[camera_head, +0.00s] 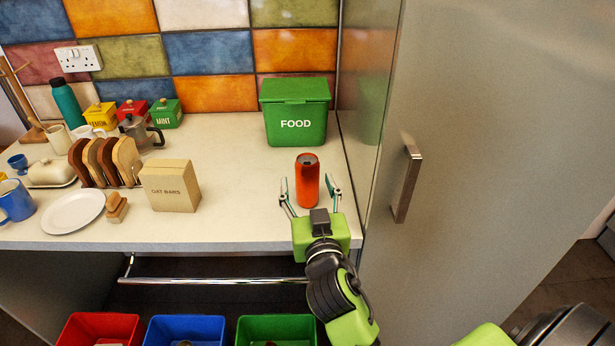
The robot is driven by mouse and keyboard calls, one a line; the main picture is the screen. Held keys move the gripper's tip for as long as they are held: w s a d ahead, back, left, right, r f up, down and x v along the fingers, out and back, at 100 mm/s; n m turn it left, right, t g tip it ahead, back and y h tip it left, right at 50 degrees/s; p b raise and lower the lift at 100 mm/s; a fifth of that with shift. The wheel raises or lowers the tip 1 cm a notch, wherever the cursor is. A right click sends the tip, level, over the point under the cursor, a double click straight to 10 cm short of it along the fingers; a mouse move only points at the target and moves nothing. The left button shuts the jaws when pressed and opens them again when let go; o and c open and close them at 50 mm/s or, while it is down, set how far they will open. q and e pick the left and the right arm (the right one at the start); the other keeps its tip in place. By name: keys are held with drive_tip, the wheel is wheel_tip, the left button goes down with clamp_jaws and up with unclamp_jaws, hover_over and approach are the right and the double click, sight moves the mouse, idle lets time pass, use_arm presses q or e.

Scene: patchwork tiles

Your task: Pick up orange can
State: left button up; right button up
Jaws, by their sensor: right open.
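An orange can (307,182) stands upright on the white counter (232,196), close to its right end. My right gripper (310,188) is open at the can, with one finger on the left side of it and one on the right. Small gaps seem to show between the fingers and the can. The palm sits in front of the can, over the counter's front edge. My left gripper does not show.
A green FOOD bin (296,112) stands behind the can. An OAT BARS box (170,186) and a white plate (73,212) are to the left. A tall cabinet door with a handle (407,184) is close on the right. Below are a rail (210,281) and red, blue and green bins.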

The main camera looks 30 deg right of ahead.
sight(309, 174)
drive_tip(key=shift+w+d, duration=0.35)
drive_tip(key=shift+w, duration=0.3)
drive_tip(key=shift+w+d+r+p, duration=0.15)
drive_tip(key=shift+w+r+p, duration=0.05)
drive_tip(key=shift+w+p, duration=0.15)
drive_tip(key=x, duration=0.1)
drive_tip(key=p+x, duration=0.1)
drive_tip(key=x, duration=0.1)
drive_tip(key=shift+w+d, duration=0.15)
drive_tip(key=shift+d, duration=0.2)
drive_tip(key=shift+w+d+f, duration=0.1)
drive_tip(key=shift+w+d, duration=0.1)
drive_tip(key=shift+w, duration=0.25)
drive_tip(key=c, duration=0.9)
